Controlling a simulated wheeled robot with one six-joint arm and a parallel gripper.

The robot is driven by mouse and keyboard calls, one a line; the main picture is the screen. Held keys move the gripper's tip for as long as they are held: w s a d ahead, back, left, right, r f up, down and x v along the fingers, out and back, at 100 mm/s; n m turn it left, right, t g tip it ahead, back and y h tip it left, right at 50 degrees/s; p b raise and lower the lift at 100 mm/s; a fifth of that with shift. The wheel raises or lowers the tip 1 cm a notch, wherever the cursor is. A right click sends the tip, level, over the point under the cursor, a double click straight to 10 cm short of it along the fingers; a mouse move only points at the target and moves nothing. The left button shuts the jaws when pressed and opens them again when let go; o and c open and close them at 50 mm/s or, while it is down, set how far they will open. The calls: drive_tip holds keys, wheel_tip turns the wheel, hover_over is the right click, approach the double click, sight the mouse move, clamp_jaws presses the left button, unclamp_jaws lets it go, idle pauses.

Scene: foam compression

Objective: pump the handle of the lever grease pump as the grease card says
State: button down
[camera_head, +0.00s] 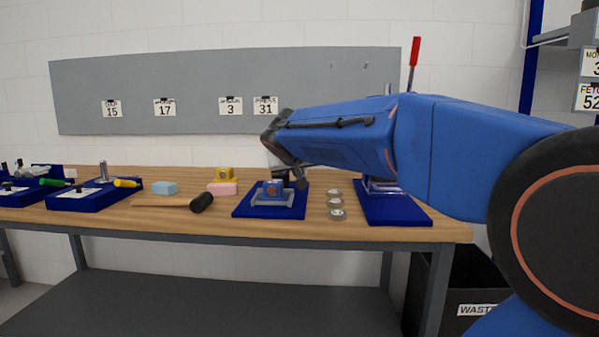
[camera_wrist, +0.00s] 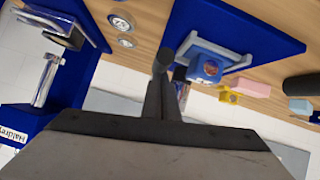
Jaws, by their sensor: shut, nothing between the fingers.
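A lever with a red grip (camera_head: 414,52) stands nearly upright above my forearm. It appears to belong to the fixture on the right blue base (camera_head: 405,214), which my arm mostly hides; I take this for the grease pump. In the wrist view, a metal part (camera_wrist: 48,78) of that fixture shows at the left. A card (camera_head: 231,106) on the grey wall board reads 3; its blurred word may be "grease". My gripper (camera_head: 296,180) is shut and empty, pointing down near the blue block fixture (camera_head: 273,192), well left of the lever. The shut fingertips show in the wrist view (camera_wrist: 163,60).
Several round metal pieces (camera_head: 336,203) lie between the two right bases. A black-headed mallet (camera_head: 201,202), a pink block (camera_head: 222,189), a yellow part (camera_head: 225,174) and a light blue block (camera_head: 164,188) lie left. Other cards (camera_head: 265,106) hang on the board. A waste bin (camera_head: 470,285) stands below right.

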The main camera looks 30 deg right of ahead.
wheel_tip(320, 180, down, 2)
drive_tip(key=shift+s+f, duration=0.1)
drive_tip(key=shift+r, duration=0.55)
drive_tip(key=w+r+v, duration=0.1)
drive_tip(key=v, duration=1.1)
drive_tip(key=shift+r, duration=0.15)
drive_tip(key=shift+w+a, duration=0.1)
drive_tip(key=w+d+r, duration=0.2)
drive_tip(key=w+r, duration=0.1)
drive_tip(key=r, duration=0.3)
drive_tip(key=w+d+r+g, duration=0.1)
drive_tip(key=w+d+r, duration=0.1)
drive_tip(key=r, duration=0.4)
drive_tip(key=shift+w+d+r+y, duration=0.15)
drive_tip(key=shift+w+y, duration=0.25)
drive_tip(key=shift+w, duration=0.3)
